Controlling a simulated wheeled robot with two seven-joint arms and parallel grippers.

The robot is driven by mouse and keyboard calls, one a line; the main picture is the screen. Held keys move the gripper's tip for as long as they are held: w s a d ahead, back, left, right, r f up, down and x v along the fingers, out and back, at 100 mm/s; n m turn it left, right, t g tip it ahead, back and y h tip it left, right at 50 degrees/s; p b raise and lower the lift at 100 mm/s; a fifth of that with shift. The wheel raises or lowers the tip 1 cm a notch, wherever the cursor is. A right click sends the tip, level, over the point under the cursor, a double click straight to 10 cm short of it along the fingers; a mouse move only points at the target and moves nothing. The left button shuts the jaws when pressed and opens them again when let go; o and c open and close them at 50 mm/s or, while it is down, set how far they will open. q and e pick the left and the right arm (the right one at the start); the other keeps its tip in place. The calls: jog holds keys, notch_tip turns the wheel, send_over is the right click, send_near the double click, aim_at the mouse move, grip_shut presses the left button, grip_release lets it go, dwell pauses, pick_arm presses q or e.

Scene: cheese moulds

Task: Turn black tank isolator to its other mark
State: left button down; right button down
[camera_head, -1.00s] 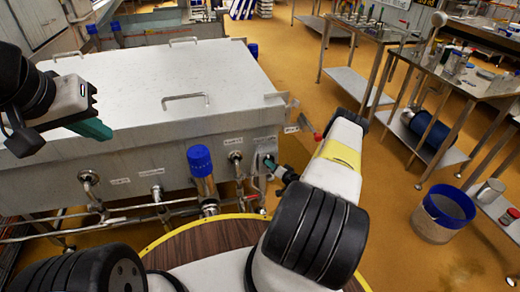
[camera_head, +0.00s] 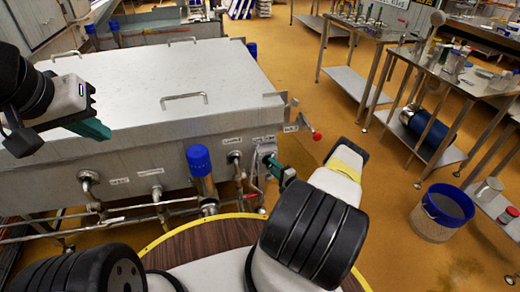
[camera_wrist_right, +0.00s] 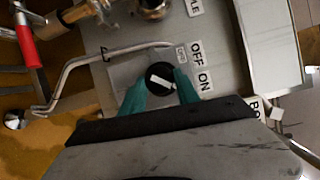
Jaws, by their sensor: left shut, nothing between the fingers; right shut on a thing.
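The black tank isolator (camera_wrist_right: 160,78) is a round knob with a white bar, in the right wrist view. The bar lies slightly slanted across the picture, its right end towards the label side. An OFF label (camera_wrist_right: 196,52) and an ON label (camera_wrist_right: 204,80) sit to its right. I cannot tell which mark the bar is set to. My right gripper (camera_wrist_right: 160,86) is shut on the knob, a green finger on each side; in the head view its fingers (camera_head: 272,165) reach the tank's front right. My left gripper (camera_head: 98,130) is shut and empty above the tank's left side.
The steel tank (camera_head: 150,85) has lid handles, several valves and a blue-capped pipe (camera_head: 200,160) along its front. A red-ended lever (camera_head: 317,136) projects at its right corner. In the wrist view, a red handle (camera_wrist_right: 27,45) and bent pipe lie left of the knob.

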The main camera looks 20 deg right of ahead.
jog(key=shift+s+f+m, duration=0.1)
jog(key=shift+m, duration=0.4)
jog(key=c, duration=0.9)
grip_release()
jog(key=shift+d, duration=0.1)
jog(key=v, duration=0.7)
jog(key=shift+s+f, duration=0.15)
jog(key=shift+s, duration=0.2)
jog(key=shift+s, duration=0.1)
